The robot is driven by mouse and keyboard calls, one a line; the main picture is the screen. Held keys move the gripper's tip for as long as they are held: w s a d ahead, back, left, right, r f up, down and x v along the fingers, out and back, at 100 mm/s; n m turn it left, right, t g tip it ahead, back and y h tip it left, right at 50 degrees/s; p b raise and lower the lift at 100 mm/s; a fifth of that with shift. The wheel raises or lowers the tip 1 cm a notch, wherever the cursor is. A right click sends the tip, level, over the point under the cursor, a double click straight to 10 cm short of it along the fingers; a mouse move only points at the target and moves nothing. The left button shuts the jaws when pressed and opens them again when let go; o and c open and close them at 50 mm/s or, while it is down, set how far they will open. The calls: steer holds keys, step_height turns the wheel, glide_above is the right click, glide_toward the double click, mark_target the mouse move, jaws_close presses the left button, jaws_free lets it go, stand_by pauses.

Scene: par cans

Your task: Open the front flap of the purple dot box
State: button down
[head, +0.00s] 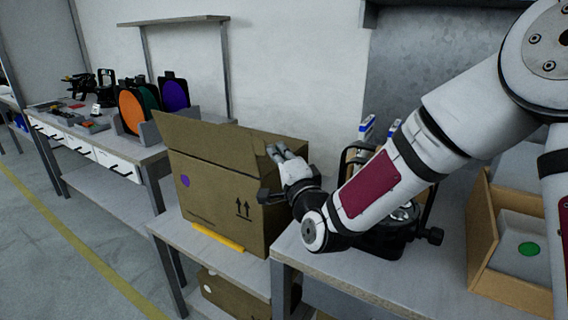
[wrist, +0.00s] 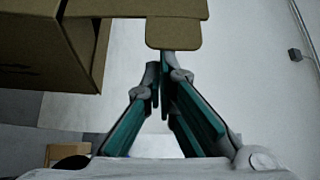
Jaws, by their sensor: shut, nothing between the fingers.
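The brown cardboard box (head: 222,208) with the purple dot (head: 185,181) stands on a grey bench in the head view. A long flap (head: 205,140) rises along its dot side, tilted up and outward at the left end. Another flap (head: 225,127) shows behind it. My gripper (head: 278,152) is at the box's right end, near its top edge, with its fingers shut and empty. In the wrist view the box (wrist: 45,45) fills the upper left, and a flap tab (wrist: 174,33) lies just beyond my fingertips (wrist: 158,78). Whether they touch it, I cannot tell.
Coloured discs (head: 132,110) stand on the left bench.

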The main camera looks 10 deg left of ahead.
steer(key=shift+s+a+f+n+t+y+b, duration=0.25)
steer(key=shift+s+n+y+b, duration=0.6)
steer(key=shift+b, duration=1.2)
steer(key=shift+s+a+f+n+t+y+b, duration=0.1)
steer(key=shift+s+a+f+n+y+b, duration=0.3)
steer(key=shift+n+b, duration=1.25)
steer(key=shift+s+a+f+n+t+y+b, duration=0.15)
steer(key=shift+s+n+y+b, duration=0.55)
steer(key=shift+b, duration=1.75)
steer(key=shift+s+y, duration=0.1)
steer(key=shift+y, duration=0.15)
steer(key=shift+f+b, duration=0.1)
steer(key=shift+b, duration=0.3)
